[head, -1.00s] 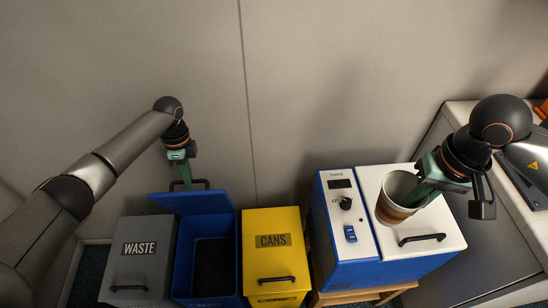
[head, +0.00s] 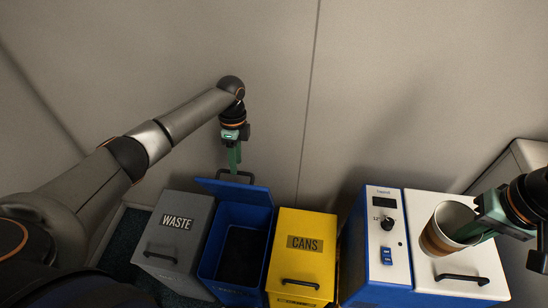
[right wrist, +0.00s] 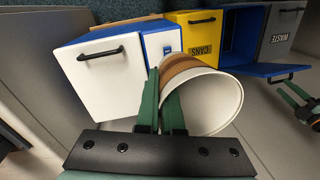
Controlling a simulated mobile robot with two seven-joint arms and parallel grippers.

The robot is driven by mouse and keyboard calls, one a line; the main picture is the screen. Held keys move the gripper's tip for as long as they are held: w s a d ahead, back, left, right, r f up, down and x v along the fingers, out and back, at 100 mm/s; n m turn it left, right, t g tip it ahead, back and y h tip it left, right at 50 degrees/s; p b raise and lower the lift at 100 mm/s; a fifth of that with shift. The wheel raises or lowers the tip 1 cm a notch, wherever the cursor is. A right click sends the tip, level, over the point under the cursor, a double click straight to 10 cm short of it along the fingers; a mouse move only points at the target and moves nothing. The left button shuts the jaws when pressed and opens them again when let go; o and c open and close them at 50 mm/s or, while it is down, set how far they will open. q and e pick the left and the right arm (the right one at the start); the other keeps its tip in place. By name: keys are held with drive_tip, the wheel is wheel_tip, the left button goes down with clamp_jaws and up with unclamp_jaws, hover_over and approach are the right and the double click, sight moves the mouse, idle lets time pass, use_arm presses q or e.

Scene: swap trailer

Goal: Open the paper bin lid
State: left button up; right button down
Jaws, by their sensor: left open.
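The blue bin (head: 207,262), between the waste bin and the cans bin, has its lid (head: 240,192) raised and tilted back, with its dark inside showing. Its front label is mostly cut off. The lid's dark handle (head: 236,174) is at the top edge. My left gripper (head: 234,168) is open, its green fingers pointing down at the handle; I cannot tell if they touch it. My right gripper (head: 478,226) is shut on the wall of a paper cup (head: 436,240) with a brown band, held above the white-lidded box. The cup also shows in the right wrist view (right wrist: 215,100).
The grey waste bin (head: 172,240) and the yellow cans bin (head: 302,258) are closed. A blue and white machine (head: 385,262) with a knob and switch stands right of them, joined to the white-lidded box (head: 470,265). A plain wall rises behind the bins.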

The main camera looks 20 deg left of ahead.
drive_tip(key=shift+r, duration=0.2)
use_arm(q)
wheel_tip(320, 180, up, 10)
drive_tip(key=w, duration=0.1)
drive_tip(key=shift+w+a+f, duration=0.2)
drive_tip(key=shift+w+f, duration=0.05)
drive_tip(key=shift+w, duration=0.15)
